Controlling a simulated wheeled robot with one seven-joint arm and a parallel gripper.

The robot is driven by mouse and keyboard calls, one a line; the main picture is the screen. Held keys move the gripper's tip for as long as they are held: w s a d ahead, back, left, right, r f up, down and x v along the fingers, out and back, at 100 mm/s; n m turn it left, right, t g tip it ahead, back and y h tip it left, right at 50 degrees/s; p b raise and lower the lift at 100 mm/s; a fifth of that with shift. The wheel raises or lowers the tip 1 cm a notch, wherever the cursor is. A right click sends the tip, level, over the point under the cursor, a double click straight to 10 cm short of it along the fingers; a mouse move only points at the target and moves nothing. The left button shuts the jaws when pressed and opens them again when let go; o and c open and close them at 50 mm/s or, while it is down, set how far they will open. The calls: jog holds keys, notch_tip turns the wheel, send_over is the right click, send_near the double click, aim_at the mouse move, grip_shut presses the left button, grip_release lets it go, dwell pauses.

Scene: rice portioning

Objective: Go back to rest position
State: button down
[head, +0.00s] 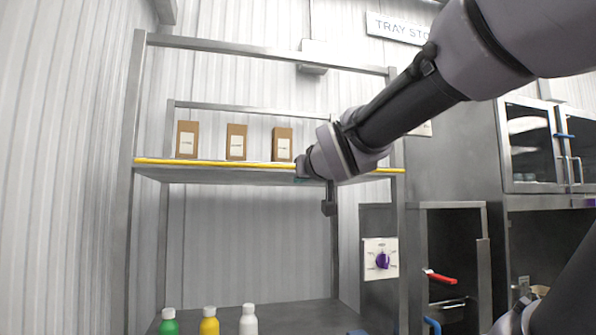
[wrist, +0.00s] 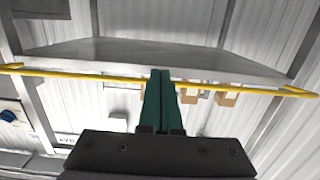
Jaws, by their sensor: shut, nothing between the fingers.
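My gripper (wrist: 160,75) shows in the wrist view with its two green fingers pressed together and nothing between them. In the head view my arm comes in from the upper right and ends in front of the upper shelf (head: 230,175), near its yellow front edge. The gripper's fingers are mostly hidden behind my wrist there. In the wrist view the fingertips overlap the shelf's yellow bar (wrist: 80,75); I cannot tell whether they touch it.
Three brown boxes (head: 236,142) stand on the upper shelf. A green bottle (head: 169,322), a yellow bottle (head: 209,322) and a white bottle (head: 248,320) stand on the lower surface. A purple knob (head: 382,260) is on a panel at right. A glass-doored cabinet (head: 535,150) stands further right.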

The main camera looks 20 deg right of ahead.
dwell(0.4)
jog(key=s+d+f+m+g+y, duration=0.1)
jog(key=s+d+f+m+g, duration=0.1)
jog(key=s+f+g, duration=0.3)
jog(key=s+d+f+m+g+y, duration=0.1)
jog(key=s+f+g, duration=0.3)
jog(key=f, duration=0.8)
jog(key=shift+s+d+m+g, duration=0.45)
jog(key=shift+d+m, duration=0.25)
jog(key=shift+d, duration=0.2)
